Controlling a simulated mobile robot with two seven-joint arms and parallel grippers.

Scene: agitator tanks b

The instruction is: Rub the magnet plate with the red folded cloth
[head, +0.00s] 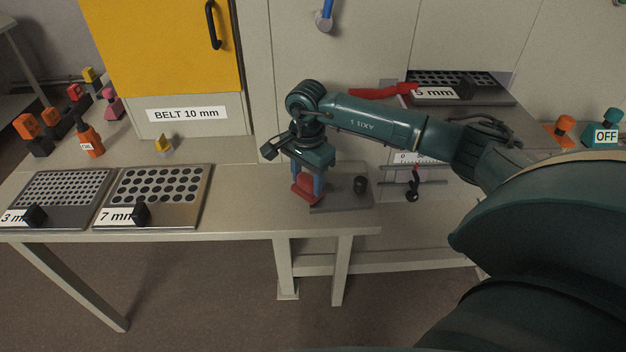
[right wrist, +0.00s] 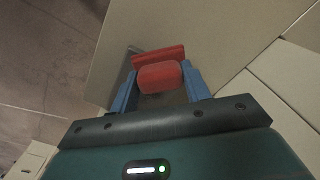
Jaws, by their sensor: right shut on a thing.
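The red folded cloth (head: 305,188) is between the blue fingers of my right gripper (head: 308,182), which is shut on it. The cloth also shows in the right wrist view (right wrist: 158,75), held between both fingers. The magnet plate (head: 340,200) is a flat grey plate with a black knob (head: 360,184), near the right end of the bench. The cloth is low over the plate's left end; I cannot tell whether it touches. The gripper and cloth hide part of the plate. My left gripper is not in view.
Perforated plates marked 3 mm (head: 60,184) and 7 mm (head: 196,200) lie on the bench (head: 245,215) at left. The bench between the 7 mm plate and the cloth is clear.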

